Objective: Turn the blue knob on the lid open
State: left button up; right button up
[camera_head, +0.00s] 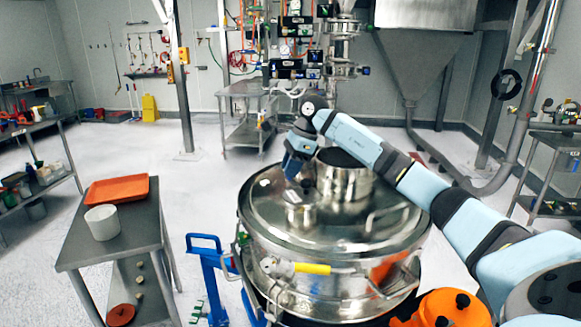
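The round steel lid (262,208) of the sifter is in the centre of the head view, with a wide open-topped collar and a smaller metal fitting (299,212) on it. My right arm comes in from the right, arches over the collar and bends down at the wrist. My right gripper (292,170) points down above the lid, just behind the small fitting. Dark blue shows at its tip; I cannot tell gripper from blue knob there. The fingers are too small and dark to tell open from shut. My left gripper is out of view.
A yellow-handled valve (312,268) is on the sifter's front. A blue frame (210,272) stands to its left. A metal table (138,229) with an orange tray (117,190) and a white container (102,222) is further left. Open floor lies behind.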

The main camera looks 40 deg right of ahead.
jog(key=c, duration=0.3)
jog(key=m+t+h, duration=0.1)
jog(key=m, duration=0.3)
jog(key=shift+s+m, duration=0.1)
jog(key=shift+m, duration=0.2)
jog(key=m+t+h, duration=0.1)
jog(key=m, duration=0.2)
jog(key=shift+a+m+h+p, duration=0.1)
jog(key=shift+m+h+p, duration=0.2)
jog(key=shift+p, duration=0.1)
jog(key=m+h, duration=0.1)
jog(key=m, duration=0.2)
jog(key=m+h, duration=0.1)
jog(key=m, duration=0.2)
jog(key=shift+a, duration=0.1)
jog(key=shift+f+m+h, duration=0.1)
jog(key=shift+m+h, duration=0.7)
jog(key=shift+m, duration=1.1)
